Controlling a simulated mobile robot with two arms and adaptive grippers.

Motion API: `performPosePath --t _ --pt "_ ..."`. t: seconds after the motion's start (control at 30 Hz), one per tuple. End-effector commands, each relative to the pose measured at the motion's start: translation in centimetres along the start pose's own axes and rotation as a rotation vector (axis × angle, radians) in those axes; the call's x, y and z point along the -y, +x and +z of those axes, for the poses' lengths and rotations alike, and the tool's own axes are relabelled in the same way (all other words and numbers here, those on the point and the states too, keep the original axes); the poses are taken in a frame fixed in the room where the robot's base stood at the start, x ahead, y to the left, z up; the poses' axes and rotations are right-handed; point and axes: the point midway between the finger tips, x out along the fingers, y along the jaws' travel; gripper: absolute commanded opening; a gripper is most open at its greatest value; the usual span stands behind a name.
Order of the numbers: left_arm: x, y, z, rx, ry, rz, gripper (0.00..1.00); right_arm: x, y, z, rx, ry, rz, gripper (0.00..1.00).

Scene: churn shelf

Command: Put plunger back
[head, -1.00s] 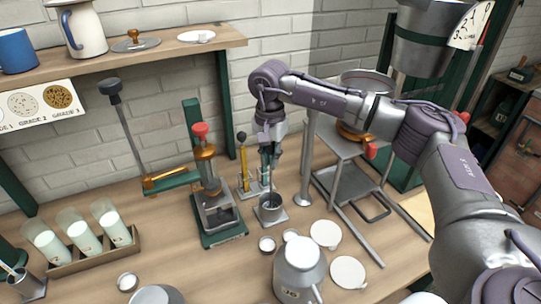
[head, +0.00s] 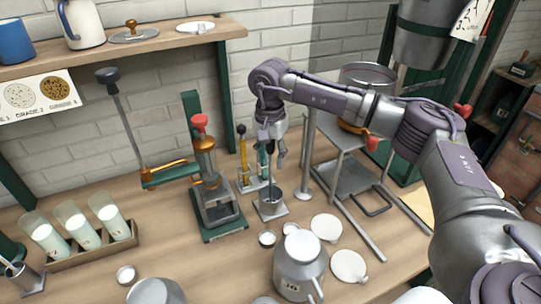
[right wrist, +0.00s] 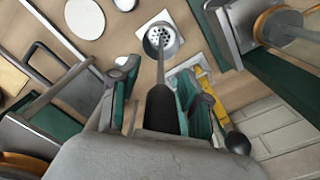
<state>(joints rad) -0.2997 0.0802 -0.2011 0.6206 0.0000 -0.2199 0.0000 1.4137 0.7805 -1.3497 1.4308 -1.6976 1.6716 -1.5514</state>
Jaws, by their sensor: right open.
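The plunger shows in the right wrist view as a dark handle (right wrist: 160,112) with a thin metal rod and a perforated disc (right wrist: 159,38) at its far end. The disc is at the mouth of a metal cup on a pale square base; how deep it sits I cannot tell. The cup (head: 271,203) stands on the bench in the head view. My right gripper (head: 272,158) is above the cup, pointing down. Its fingers (right wrist: 158,88) are open, one on each side of the handle. In the head view the handle is mostly hidden by the gripper. My left gripper is out of view.
A green press with a red knob (head: 200,122) stands left of the cup. A stand with yellow and teal columns (head: 243,160) is close behind it. A metal rack (head: 346,178) is to the right. A milk can (head: 299,268) and several pale lids (head: 327,227) are in front.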

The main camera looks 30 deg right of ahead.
Motion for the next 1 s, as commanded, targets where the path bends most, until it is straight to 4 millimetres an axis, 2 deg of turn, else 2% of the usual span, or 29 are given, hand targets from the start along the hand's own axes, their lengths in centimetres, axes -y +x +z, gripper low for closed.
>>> performPosePath --t 0.13,0.23,0.5,0.7,0.83,1.0 --pt "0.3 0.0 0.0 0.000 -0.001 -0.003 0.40 0.0 -0.5 0.0 -0.001 0.000 -0.001 0.47" --pt "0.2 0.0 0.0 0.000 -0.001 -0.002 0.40 0.1 -1.8 0.0 -0.001 0.000 -0.003 0.47" --pt "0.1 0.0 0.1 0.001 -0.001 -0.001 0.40 0.1 -7.6 0.0 -0.001 0.000 -0.004 0.47" --pt "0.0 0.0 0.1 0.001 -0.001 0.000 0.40 0.1 -10.8 0.0 -0.001 0.000 -0.002 0.47" --pt "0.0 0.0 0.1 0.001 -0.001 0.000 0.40 0.0 -11.8 0.0 0.001 0.000 0.000 0.47" --pt "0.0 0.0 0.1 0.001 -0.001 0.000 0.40 0.0 -12.0 0.0 0.001 0.000 0.000 0.47"
